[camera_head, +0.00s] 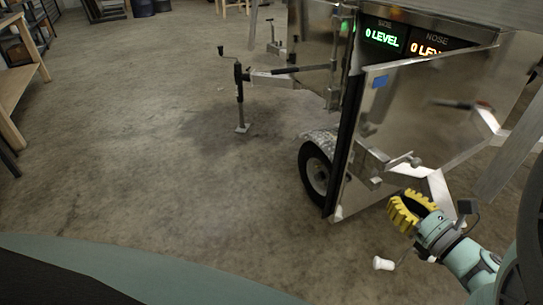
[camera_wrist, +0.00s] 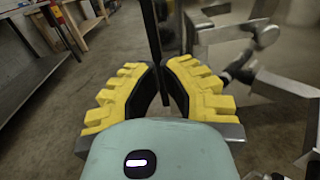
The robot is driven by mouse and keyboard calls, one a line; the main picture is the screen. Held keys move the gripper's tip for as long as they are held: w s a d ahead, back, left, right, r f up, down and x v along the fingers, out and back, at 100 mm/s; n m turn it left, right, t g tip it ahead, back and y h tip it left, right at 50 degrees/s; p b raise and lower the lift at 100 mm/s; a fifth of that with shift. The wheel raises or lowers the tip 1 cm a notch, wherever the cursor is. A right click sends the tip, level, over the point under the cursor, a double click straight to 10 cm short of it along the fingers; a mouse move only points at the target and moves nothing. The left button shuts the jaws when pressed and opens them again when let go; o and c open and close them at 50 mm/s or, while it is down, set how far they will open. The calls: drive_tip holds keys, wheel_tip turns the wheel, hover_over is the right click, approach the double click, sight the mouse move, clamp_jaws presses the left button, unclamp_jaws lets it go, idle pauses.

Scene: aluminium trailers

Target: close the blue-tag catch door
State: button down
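The door with the blue tag (camera_head: 380,81) is a shiny metal panel (camera_head: 430,110) on the trailer. It stands swung out at an angle, with a dark edge on its left side. A metal catch handle (camera_head: 403,160) sticks out from its lower part. My gripper (camera_head: 408,209), with yellow ribbed fingers, is low in front of the panel, below and right of the catch. In the wrist view the fingertips of my gripper (camera_wrist: 160,66) curve close together. A thin dark upright strip shows between them; I cannot tell whether they touch it.
The trailer wheel (camera_head: 316,170) is just left of the door. A hitch jack (camera_head: 240,98) stands further left. A wooden bench (camera_head: 22,75) is at the far left. A small white cylinder (camera_head: 383,263) shows beside my gripper.

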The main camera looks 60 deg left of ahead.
sight(350, 159)
drive_tip(key=a, duration=0.4)
drive_tip(key=w+a+p, duration=0.1)
drive_tip(key=a, duration=0.7)
drive_tip(key=shift+w+a+r+p, duration=0.2)
drive_tip(key=shift+a+p, duration=0.1)
drive_tip(key=shift+p, duration=0.1)
drive_tip(key=shift+w+a+f, duration=0.1)
drive_tip(key=shift+a+f, duration=0.05)
drive_tip(key=shift+a, duration=0.6)
drive_tip(key=shift+a, duration=0.1)
